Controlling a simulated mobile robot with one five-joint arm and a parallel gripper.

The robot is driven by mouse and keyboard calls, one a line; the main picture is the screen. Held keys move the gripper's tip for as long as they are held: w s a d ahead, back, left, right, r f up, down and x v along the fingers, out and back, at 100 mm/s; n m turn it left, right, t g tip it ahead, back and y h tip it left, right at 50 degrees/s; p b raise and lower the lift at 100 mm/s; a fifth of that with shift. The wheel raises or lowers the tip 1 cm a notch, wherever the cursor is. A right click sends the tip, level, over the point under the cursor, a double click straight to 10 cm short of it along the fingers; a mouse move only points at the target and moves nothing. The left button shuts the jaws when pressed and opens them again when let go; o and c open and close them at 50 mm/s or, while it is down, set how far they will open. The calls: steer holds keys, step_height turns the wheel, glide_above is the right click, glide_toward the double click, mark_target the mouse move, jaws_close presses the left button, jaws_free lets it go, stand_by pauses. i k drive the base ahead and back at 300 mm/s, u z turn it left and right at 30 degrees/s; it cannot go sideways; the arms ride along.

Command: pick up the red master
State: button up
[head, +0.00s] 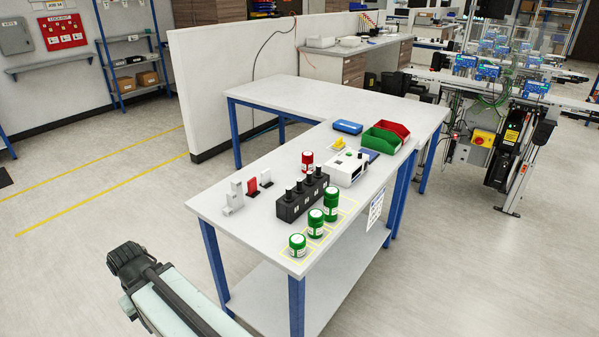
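The red master (307,161) is a small red cylinder with a pale top. It stands upright on the grey workbench (240,197), behind a black block (292,204) with several black knobs. The block hides part of the view in front of it. Several green masters with white lids, one of them at the front (297,245), stand in yellow-outlined squares along the bench's front right edge. Part of my arm shows at the lower left, in front of the bench and well away from the red master. I make out no gripper fingers.
A white device (346,168) stands right of the red master. Red (252,187) and grey (235,195) upright pieces stand to the left. Green (381,141) and red (397,129) bins and a blue case (348,127) are farther back. The floor left of the bench is clear.

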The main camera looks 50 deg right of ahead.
mark_target(308, 156)
steer(key=z, duration=0.2)
steer(key=i, duration=0.85)
steer(key=u, duration=0.2)
steer(key=k, duration=0.85)
steer(key=z, duration=0.15)
steer(key=i, duration=0.55)
